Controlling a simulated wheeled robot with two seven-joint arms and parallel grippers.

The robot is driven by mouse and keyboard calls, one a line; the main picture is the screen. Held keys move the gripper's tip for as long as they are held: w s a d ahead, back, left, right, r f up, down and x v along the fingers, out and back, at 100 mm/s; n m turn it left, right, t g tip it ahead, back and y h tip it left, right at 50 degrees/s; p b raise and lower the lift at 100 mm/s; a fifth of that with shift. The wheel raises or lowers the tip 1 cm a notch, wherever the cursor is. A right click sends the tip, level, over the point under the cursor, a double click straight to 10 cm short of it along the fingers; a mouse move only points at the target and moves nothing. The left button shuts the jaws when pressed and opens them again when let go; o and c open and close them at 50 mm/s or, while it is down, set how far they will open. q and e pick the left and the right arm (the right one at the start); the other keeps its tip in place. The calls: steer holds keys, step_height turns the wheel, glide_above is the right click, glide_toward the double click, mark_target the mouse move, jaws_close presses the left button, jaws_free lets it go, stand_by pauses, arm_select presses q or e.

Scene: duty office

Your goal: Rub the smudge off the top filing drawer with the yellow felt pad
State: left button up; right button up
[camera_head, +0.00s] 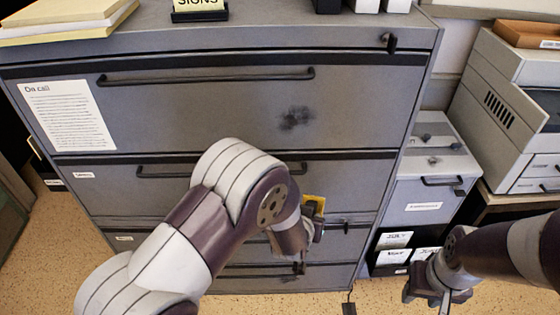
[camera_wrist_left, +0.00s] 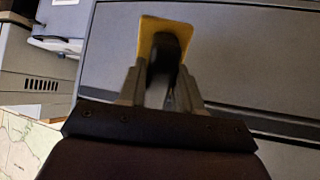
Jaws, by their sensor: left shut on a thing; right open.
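The dark smudge (camera_head: 296,118) is on the right half of the grey top filing drawer (camera_head: 200,115) in the head view. My left gripper (camera_head: 312,222) is in front of the lower drawers, below the smudge. It is shut on the yellow felt pad (camera_head: 313,203), partly hidden by my gripper and arm. In the left wrist view the pad (camera_wrist_left: 185,28) stands beyond the fingertips of my left gripper (camera_wrist_left: 165,75), with a dark part in front of it. My right gripper (camera_head: 436,296) is open and empty at the lower right, low beside the small cabinet.
A black bar handle (camera_head: 205,77) crosses the top drawer, left of and above the smudge. A paper notice (camera_head: 69,116) is fixed at the drawer's left. A small grey cabinet (camera_head: 420,203) and a printer (camera_head: 508,105) stand at the right. Folders (camera_head: 65,18) lie on top.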

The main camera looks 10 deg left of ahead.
arm_select(q)
steer(key=w+a+r+n+t+y, duration=0.2)
steer(key=a+r+n+t+y, duration=0.35)
steer(key=r, duration=0.95)
steer(key=w+a+m+t, duration=0.1)
steer(key=w+a+t, duration=0.1)
steer(key=w+a, duration=0.2)
steer(key=shift+w+b, duration=0.3)
steer(key=shift+w, duration=0.55)
steer(key=shift+r+m, duration=0.15)
steer(key=shift+m, duration=0.1)
steer(key=shift+b+x, duration=0.35)
steer(key=shift+x, duration=0.6)
